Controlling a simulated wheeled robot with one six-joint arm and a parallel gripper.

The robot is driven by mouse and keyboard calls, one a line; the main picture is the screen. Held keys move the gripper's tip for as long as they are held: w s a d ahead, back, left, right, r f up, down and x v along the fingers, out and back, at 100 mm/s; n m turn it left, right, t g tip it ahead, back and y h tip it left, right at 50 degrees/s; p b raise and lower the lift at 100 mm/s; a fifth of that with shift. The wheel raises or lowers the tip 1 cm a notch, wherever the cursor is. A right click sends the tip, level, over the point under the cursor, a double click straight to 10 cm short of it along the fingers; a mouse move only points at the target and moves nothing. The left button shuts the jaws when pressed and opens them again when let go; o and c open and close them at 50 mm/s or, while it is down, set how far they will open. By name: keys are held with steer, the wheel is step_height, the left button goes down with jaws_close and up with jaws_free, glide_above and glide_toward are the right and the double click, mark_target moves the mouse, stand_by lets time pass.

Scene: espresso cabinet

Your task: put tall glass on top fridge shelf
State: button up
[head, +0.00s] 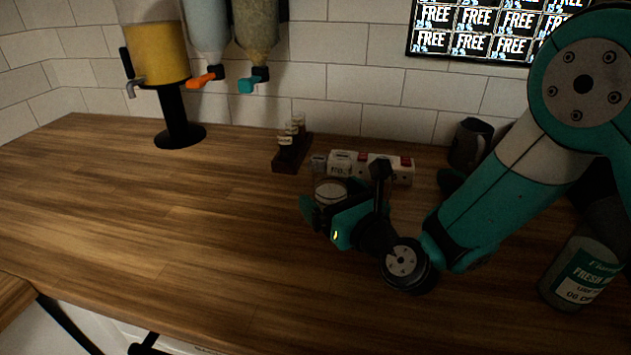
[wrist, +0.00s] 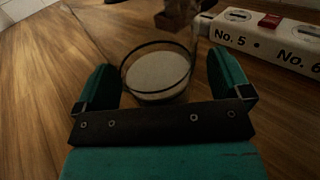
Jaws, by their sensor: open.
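A clear glass (head: 331,189) with a pale bottom or contents stands on the wooden counter in the head view, partly hidden behind my gripper. The glass (wrist: 157,75) also shows in the wrist view, between the two teal fingers. My gripper (head: 322,205) is low over the counter and open around the glass. In the wrist view my gripper (wrist: 162,84) has a finger on each side of the glass, with a visible gap at least on the right. No fridge or fridge shelf can be made out for certain.
A white numbered box (head: 372,167) lies just behind the glass. A dark wooden holder (head: 291,153) with small vials stands behind left. A juice dispenser (head: 160,60), a dark mug (head: 470,143) and a labelled bottle (head: 583,268) stand around. The left counter (head: 120,215) is clear.

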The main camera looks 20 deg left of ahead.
steer(key=shift+w+a, duration=0.15)
steer(key=shift+a, duration=0.1)
steer(key=c, duration=1.2)
steer(key=shift+c, duration=0.2)
steer(key=shift+r, duration=0.15)
step_height(320, 180, up, 20)
steer(key=p, duration=1.5)
steer(key=shift+f, duration=0.2)
